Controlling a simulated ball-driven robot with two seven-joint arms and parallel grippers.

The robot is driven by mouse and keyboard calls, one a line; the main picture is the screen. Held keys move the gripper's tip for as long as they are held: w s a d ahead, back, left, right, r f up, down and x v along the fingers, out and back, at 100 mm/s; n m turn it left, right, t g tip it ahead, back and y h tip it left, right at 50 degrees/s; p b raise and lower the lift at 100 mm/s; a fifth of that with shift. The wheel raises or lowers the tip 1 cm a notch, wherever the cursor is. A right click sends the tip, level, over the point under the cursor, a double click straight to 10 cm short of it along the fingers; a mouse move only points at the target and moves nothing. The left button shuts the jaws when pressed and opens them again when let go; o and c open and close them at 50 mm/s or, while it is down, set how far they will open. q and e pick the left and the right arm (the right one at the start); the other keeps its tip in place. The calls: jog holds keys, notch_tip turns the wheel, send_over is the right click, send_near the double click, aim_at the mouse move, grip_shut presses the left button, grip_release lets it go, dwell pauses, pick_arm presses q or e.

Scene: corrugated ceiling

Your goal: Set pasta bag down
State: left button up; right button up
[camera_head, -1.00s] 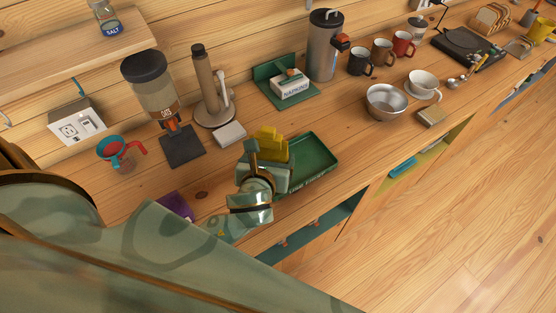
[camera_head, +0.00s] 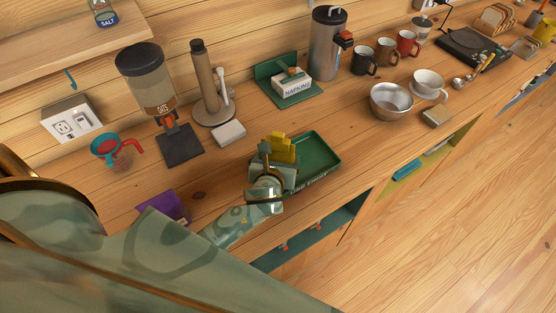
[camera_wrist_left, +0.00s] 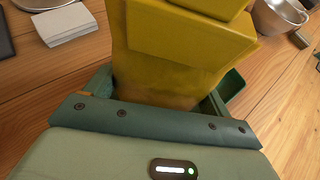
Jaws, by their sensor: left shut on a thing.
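The yellow pasta bag (camera_head: 284,149) is upright at the left part of the green tray (camera_head: 318,151), whose front edge has lettering ending in "FIRST". My left gripper (camera_head: 275,168) is shut on the bag and sits over the tray's left end. In the left wrist view the bag (camera_wrist_left: 180,60) fills the middle, between the fingers of the gripper (camera_wrist_left: 158,100). The bag's lower end is hidden by the gripper, so I cannot tell whether it touches the tray floor. My right gripper is not in view.
A small white box (camera_head: 229,132), an oats dispenser (camera_head: 150,90) and a napkin holder (camera_head: 291,85) stand behind the tray. A metal bowl (camera_head: 391,101) is to the right. A purple item (camera_head: 165,207) lies at the left. The tray's right part looks empty.

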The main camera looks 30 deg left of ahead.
pick_arm(q)
jog(key=shift+r, duration=0.1)
jog(key=o, duration=1.1)
jog(key=p+v, duration=0.2)
jog(key=v, duration=1)
